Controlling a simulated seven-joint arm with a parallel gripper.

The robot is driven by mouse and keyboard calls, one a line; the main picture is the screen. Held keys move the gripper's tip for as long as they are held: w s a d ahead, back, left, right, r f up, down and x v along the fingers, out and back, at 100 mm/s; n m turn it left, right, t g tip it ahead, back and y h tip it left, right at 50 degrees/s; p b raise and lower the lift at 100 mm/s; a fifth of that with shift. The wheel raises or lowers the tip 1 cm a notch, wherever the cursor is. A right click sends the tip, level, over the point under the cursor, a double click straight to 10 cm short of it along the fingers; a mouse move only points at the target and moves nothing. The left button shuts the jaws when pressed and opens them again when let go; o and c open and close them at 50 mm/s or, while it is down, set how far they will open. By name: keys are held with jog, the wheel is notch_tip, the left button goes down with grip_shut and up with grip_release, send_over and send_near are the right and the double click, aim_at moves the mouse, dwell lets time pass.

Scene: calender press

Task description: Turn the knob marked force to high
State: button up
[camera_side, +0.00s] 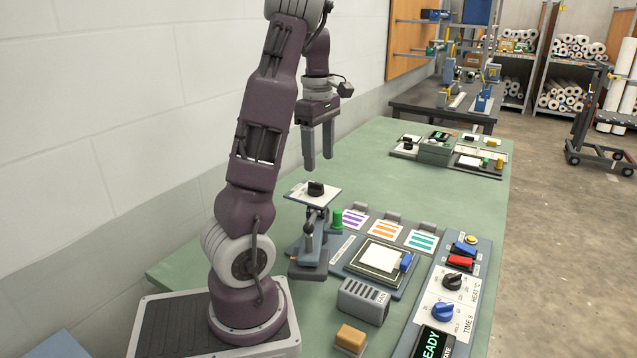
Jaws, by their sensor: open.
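A black knob (315,188) sits on a tilted white plate (327,196) on a small grey stand at the left of the press. I cannot read a marking on that plate, so I cannot confirm that it is the force knob, nor tell its setting. My gripper (318,160) hangs above this knob, fingers down. Its fingers are apart, with nothing between them, and it seems clear of the knob. A black knob (452,282) by a heat marking and a blue knob (443,312) by a time marking are on the right panel.
The press bed (380,257) holds a white sheet. A green button (337,218), colored stripe cards, a grey slotted box (363,301), and a tan block (350,338) are nearby. A display (432,343) reads READY.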

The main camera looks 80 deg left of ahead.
aim_at(316, 183)
jog(key=shift+n, duration=0.3)
jog(key=f, duration=0.5)
jog(key=a+f, duration=0.1)
jog(key=f, duration=0.1)
jog(key=shift+s+f, duration=0.15)
jog(key=shift+s, duration=0.15)
jog(key=shift+c, duration=0.2)
grip_shut()
jog(key=m, duration=0.4)
jog(key=shift+m, duration=2.9)
